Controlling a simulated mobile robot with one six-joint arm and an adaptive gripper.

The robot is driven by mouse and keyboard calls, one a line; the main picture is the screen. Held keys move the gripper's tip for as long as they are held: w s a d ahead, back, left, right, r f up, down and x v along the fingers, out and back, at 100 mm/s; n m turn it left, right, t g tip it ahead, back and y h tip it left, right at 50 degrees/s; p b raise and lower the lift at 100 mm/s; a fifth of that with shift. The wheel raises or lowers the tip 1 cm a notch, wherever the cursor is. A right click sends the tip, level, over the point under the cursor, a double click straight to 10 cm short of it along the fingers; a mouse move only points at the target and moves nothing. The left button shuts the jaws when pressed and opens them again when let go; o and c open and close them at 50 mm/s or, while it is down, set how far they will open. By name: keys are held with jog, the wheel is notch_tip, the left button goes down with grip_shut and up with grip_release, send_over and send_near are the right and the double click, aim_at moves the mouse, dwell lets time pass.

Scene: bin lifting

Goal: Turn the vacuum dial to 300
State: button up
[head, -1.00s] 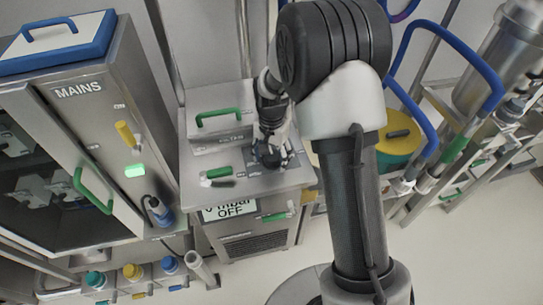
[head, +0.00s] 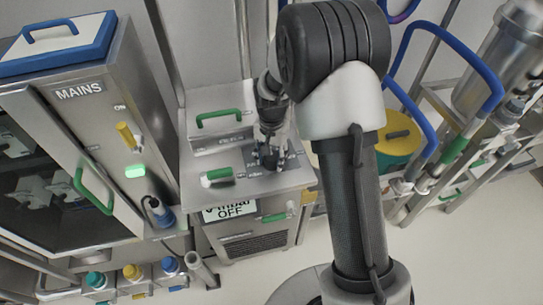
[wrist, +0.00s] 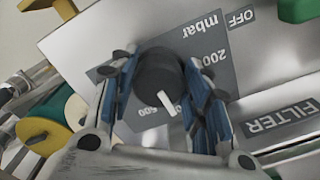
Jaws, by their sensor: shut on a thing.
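The vacuum dial (wrist: 158,72) is a dark round knob with a white pointer mark. In the wrist view it sits between the blue-padded fingers of my gripper (wrist: 163,88), which are shut on its sides. The pointer slants to the lower right, close to the right of the 600 mark, with the 200 mark further up to the right. In the head view my gripper (head: 267,163) reaches down onto the pump unit top (head: 250,184) and hides the dial.
A FILTER label (wrist: 282,119) is beside the dial plate. Green handles (head: 218,119) and a small green lever (head: 219,174) are left of my gripper. The MAINS cabinet (head: 95,140) stands further left. A yellow-green drum (head: 397,140) is on the right.

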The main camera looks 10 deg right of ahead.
aim_at(273, 157)
jog(key=n+p, duration=0.1)
jog(key=n, duration=0.2)
jog(key=shift+d+n+p, duration=0.15)
jog(key=shift+n+p, duration=0.6)
jog(key=shift+n, duration=1.25)
jog(key=o, duration=1.1)
jog(key=shift+c, duration=0.2)
notch_tip(273, 157, up, 12)
